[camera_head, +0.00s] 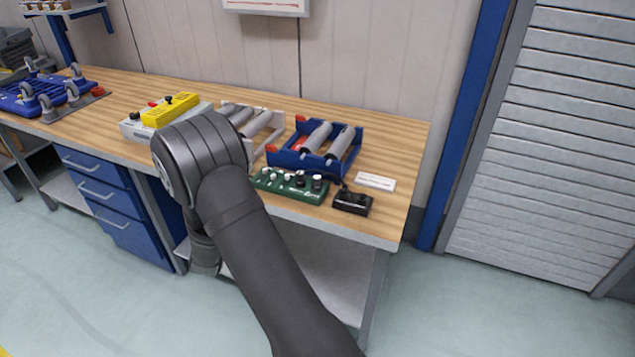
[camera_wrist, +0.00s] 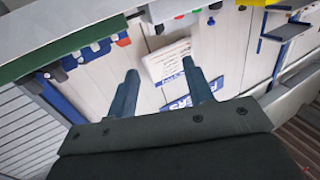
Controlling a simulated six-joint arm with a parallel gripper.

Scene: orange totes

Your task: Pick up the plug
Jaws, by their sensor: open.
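I cannot tell for sure which part is the plug. A green block (camera_head: 290,187) with several small black and light upright parts sits near the table's front edge. A small black box (camera_head: 352,203) with low bumps on top sits to its right. My gripper (camera_wrist: 160,67) shows in the wrist view with its two fingers apart and nothing between them. In that view it faces a wall with a sign, and dark and coloured parts hang in along the top edge. In the head view my arm hides the gripper.
A blue tray (camera_head: 290,158) with grey rollers stands behind the green block, with a pale roller tray (camera_head: 272,135) to its left. A yellow box (camera_head: 168,110) sits farther left. A white plate (camera_head: 375,181) lies at right. The wooden table (camera_head: 400,135) is bare at its right end.

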